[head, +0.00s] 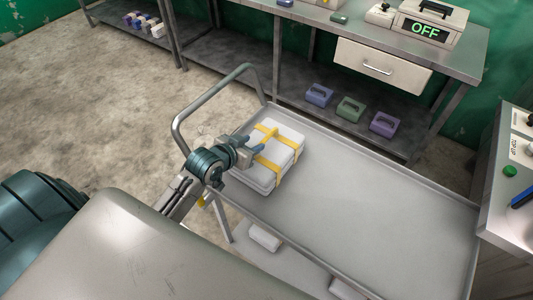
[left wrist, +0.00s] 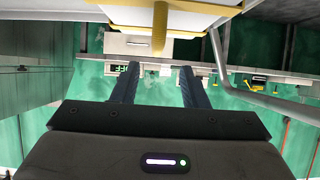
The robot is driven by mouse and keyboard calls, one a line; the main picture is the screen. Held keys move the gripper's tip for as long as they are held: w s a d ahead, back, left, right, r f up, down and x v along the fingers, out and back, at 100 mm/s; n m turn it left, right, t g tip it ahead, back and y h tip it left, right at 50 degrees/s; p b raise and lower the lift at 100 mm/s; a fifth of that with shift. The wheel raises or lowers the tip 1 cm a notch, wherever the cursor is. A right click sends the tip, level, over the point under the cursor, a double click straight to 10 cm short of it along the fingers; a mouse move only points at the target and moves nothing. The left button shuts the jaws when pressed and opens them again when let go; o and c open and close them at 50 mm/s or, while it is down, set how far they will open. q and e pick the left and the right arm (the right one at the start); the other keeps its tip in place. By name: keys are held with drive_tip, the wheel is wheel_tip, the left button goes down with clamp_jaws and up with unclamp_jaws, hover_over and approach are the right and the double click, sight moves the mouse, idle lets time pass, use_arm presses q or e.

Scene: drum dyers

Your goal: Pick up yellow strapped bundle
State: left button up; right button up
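The yellow strapped bundle (head: 285,133) is a white block with crossed yellow straps, lying on the metal cart (head: 370,200) near its handle end. My left gripper (head: 256,144) is at the bundle's near upper side, close to a raised part of the yellow strap. In the left wrist view the bundle (left wrist: 205,18) fills the top edge, and a yellow strap piece (left wrist: 159,28) shows in line with the gap between my left fingers (left wrist: 160,78). The fingers are apart with a clear gap. I cannot tell whether they touch the bundle. My right gripper is not in view.
The cart's bent handle (head: 215,93) rises close to my left arm. The cart top right of the bundle is bare. White packs (head: 264,237) lie on its lower shelf. A workbench (head: 420,57) with an OFF display box (head: 430,25) stands behind; purple and green blocks (head: 350,108) sit below.

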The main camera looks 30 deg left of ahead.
sight(266, 137)
use_arm(q)
drive_tip(key=x, duration=0.3)
drive_tip(key=shift+w, duration=0.2)
drive_tip(key=shift+w+d+f+p, duration=0.25)
drive_tip(key=shift+w+p, duration=0.25)
drive_tip(key=shift+p, duration=0.15)
drive_tip(key=p+x, duration=0.1)
drive_tip(key=x, duration=0.2)
drive_tip(key=shift+w+f, duration=0.1)
drive_tip(key=shift+w, duration=0.05)
drive_tip(key=shift+w+d+f, duration=0.1)
drive_tip(key=shift+w+f, duration=0.2)
drive_tip(key=shift+w, duration=0.1)
drive_tip(key=shift+s, duration=0.1)
clamp_jaws()
drive_tip(key=shift+r, duration=0.2)
